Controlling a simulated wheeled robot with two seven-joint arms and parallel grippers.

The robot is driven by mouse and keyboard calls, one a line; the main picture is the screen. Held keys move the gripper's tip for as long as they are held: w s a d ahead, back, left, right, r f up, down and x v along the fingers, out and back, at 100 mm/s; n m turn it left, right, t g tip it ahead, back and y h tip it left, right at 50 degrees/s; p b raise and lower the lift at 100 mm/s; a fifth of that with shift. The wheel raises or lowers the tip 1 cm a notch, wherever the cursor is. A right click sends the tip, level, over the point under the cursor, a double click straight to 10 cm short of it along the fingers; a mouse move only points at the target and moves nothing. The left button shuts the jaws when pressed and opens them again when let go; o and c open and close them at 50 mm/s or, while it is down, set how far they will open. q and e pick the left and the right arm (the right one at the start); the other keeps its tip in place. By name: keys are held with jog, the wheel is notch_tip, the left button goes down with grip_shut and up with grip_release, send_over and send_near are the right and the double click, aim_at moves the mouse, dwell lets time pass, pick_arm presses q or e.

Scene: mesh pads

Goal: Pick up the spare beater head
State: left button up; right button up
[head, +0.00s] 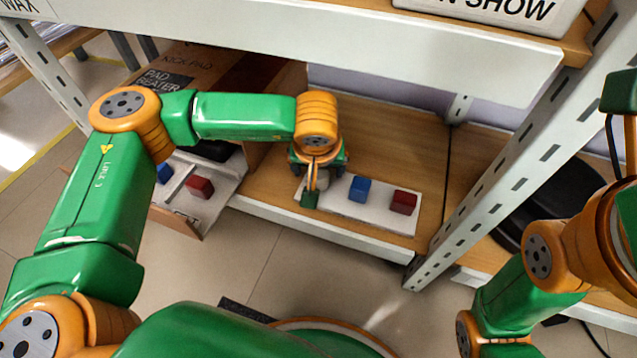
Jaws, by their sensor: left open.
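My left gripper (311,196) points down over the left end of a white board (385,217) on the lower shelf. It is open. A small pale grey piece (323,180) shows at the gripper, partly hidden by it; I cannot tell whether it lies between the fingers or is the spare beater head. A blue block (359,189) and a red block (403,202) sit on the board to the right of the gripper. My right arm shows at the right edge, but its gripper is out of view.
A cardboard box (222,75) marked "PAD BEATER" and "KICK PAD" stands left of the gripper. In front of it, a divided tray (226,185) holds another red block (199,187) and a blue block (164,173). A slotted metal post (500,180) stands right of the board.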

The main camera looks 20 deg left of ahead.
pick_arm(q)
jog(key=shift+w+f, duration=0.15)
jog(key=shift+f, duration=0.25)
jog(key=shift+r, duration=0.1)
grip_shut()
jog(key=shift+r, duration=0.1)
